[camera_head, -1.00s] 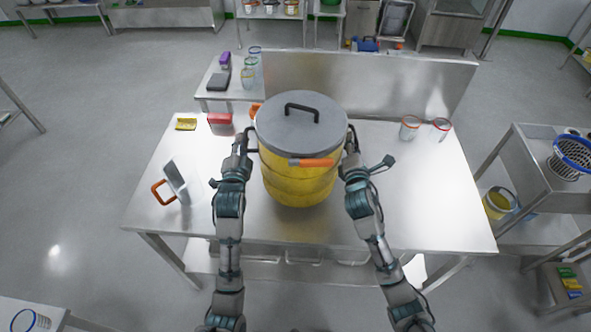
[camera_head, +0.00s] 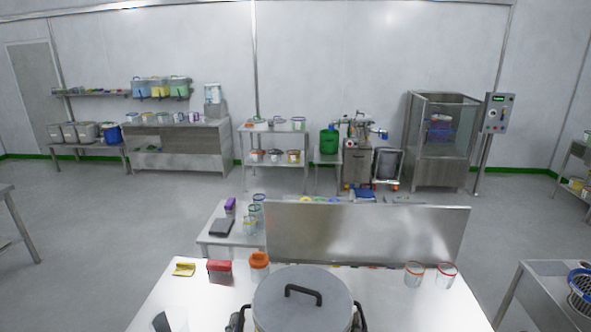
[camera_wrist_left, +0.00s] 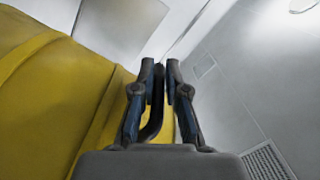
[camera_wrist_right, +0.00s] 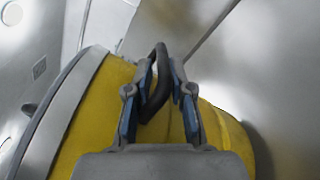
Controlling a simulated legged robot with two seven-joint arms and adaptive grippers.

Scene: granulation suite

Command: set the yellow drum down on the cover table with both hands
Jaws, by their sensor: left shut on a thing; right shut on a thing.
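The yellow drum (camera_wrist_left: 60,90) has a grey lid (camera_head: 275,300) with a dark top handle. In the head view only its lid shows fully, low in the picture over the cover table (camera_head: 195,300). Its base is out of view, so I cannot tell whether it touches the table. My left gripper (camera_wrist_left: 167,70) is shut on a dark side handle (camera_wrist_left: 155,115) at the drum's left side. My right gripper (camera_wrist_right: 160,72) is shut on the opposite side handle (camera_wrist_right: 158,95). The yellow body also shows in the right wrist view (camera_wrist_right: 95,110).
A red box (camera_head: 219,271), an orange-lidded jar (camera_head: 259,266) and a yellow item (camera_head: 184,269) stand left behind the drum. A metal panel (camera_head: 365,235) rises behind the table. The tabletop right of the drum is clear.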

